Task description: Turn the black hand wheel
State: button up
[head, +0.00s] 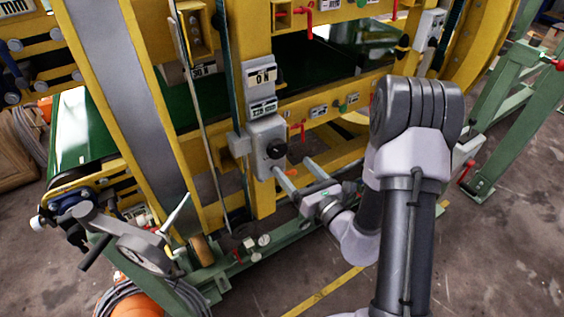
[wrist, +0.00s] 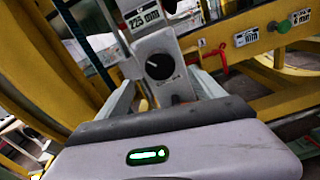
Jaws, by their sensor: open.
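A round black knob (head: 277,148) sits on the front of a grey box (head: 266,132) fixed to a yellow post, below an "ON" label. It also shows in the wrist view (wrist: 160,66), with a pale mark on its face. It is the black turning part closest to my gripper (head: 293,168). My gripper is open and points at the box from the lower right. In the wrist view the two fingers stand apart on either side of the knob, with the knob just beyond them. I see no contact. Nothing is held between the fingers.
A grey disc (head: 145,254) with a black crank handle (head: 96,252) is at the lower left. Small red handles (head: 297,129) and label plates sit on the yellow beam right of the box. Green rails run along the floor; bare floor lies at front.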

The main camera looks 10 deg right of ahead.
aim_at(280, 151)
jog(key=x, duration=0.7)
jog(key=shift+r, duration=0.1)
jog(key=c, duration=1.4)
jog(key=m+p, duration=0.4)
jog(key=shift+d+r+m, duration=0.1)
jog(key=shift+r+m, duration=0.05)
jog(key=shift+m, duration=0.25)
jog(key=m+p, duration=0.3)
jog(key=m, duration=0.1)
jog(key=shift+m+p, duration=0.9)
jog(key=shift+m, duration=0.3)
